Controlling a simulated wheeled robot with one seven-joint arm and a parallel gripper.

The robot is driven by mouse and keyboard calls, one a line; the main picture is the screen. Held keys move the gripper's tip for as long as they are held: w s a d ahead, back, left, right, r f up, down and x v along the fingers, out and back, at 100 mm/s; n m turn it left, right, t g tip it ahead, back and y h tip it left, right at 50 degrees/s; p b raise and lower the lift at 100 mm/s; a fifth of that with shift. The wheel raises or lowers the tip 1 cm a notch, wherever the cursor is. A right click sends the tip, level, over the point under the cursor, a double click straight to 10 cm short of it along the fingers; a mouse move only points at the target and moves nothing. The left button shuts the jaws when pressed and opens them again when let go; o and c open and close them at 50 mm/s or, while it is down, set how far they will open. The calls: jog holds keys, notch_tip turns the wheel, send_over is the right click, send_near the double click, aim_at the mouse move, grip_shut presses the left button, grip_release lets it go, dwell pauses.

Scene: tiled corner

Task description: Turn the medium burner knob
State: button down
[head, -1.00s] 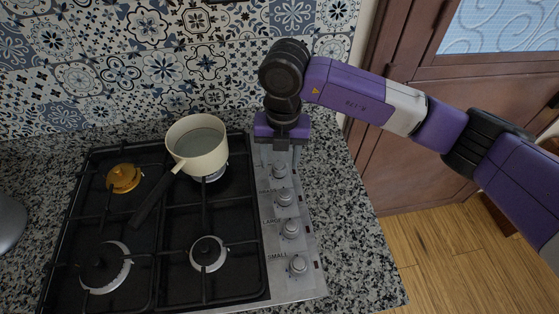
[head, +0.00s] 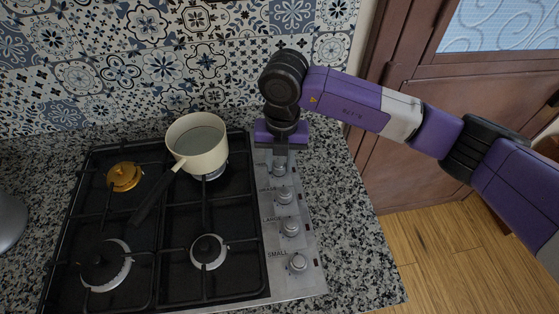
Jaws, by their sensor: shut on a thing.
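A column of knobs runs down the steel panel on the right side of the cooktop. The backmost knob (head: 280,169) is partly hidden under my gripper (head: 280,160). My gripper points down from above and is shut on this knob; its fingers are mostly hidden by its own purple body. The second knob (head: 284,194) is uncovered, and its printed label is too blurred to read surely. The third knob (head: 290,227) is marked LARGE and the front knob (head: 297,263) SMALL. The label of the backmost knob is not readable.
A cream saucepan (head: 199,148) stands on the back right burner, its dark handle reaching toward the front left. A brass-coloured burner cap (head: 124,176) is at the back left. The tiled wall (head: 190,60) rises close behind. Granite counter (head: 345,230) right of the panel is clear.

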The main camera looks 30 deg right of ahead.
jog(key=shift+n+b, duration=0.3)
jog(key=n+b, duration=0.4)
jog(key=shift+f+n, duration=0.2)
jog(key=shift+n, duration=0.1)
jog(key=n+b, duration=0.3)
jog(key=b, duration=0.1)
jog(key=shift+r+n, duration=0.1)
jog(key=shift+n, duration=0.3)
jog(key=shift+r+n+b, duration=0.1)
jog(key=shift+n+b, duration=0.4)
jog(key=shift+n, duration=0.3)
jog(key=shift+r, duration=0.1)
jog(key=c, duration=1)
grip_release()
jog(key=shift+c, duration=0.2)
